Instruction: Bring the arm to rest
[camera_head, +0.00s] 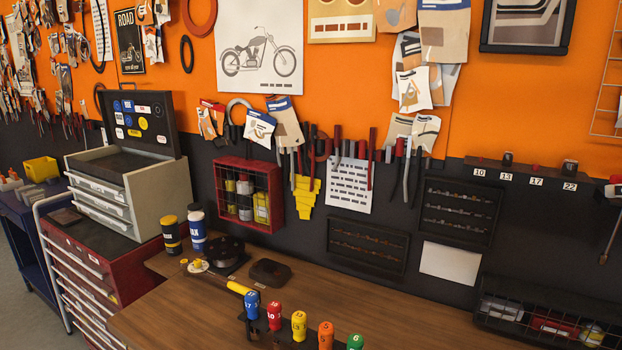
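Neither of my arms and neither of my grippers shows in the head view, so whether they are open or shut is hidden from me. The head view looks over a wooden workbench (420,318) against a wall with an orange upper part and a dark lower part.
Several colored-handled tools, including a red one (274,313), stand at the bench's front. Two bottles (197,224) and a dark round object (224,250) sit at its left. A red tool cabinet (90,255) adjoins it.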

